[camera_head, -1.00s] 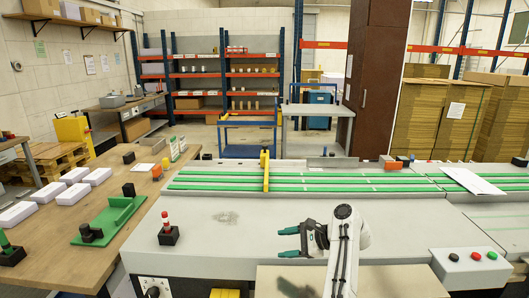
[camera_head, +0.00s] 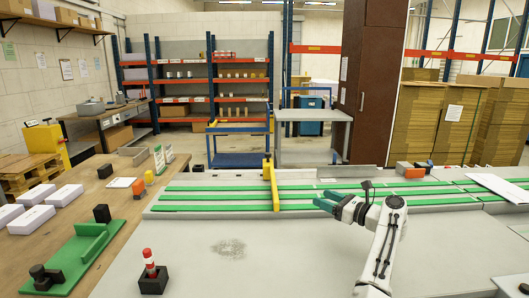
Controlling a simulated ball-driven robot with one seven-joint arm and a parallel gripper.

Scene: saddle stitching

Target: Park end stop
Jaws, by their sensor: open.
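A yellow upright bar (camera_head: 270,184) stands across the green strips (camera_head: 220,197) of the machine bed; it looks most like the end stop, though no label shows this. My gripper (camera_head: 320,199) is to the right of the bar, over or near the front strips, with its teal fingers pointing left. It is open and nothing shows between the fingers. A clear gap separates the fingertips from the bar in the picture; their height above the bed is hard to tell.
A red and white post on a black base (camera_head: 152,272) stands on the grey front surface. A green fixture (camera_head: 75,258) and white stacks (camera_head: 31,220) lie on the wooden table at left.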

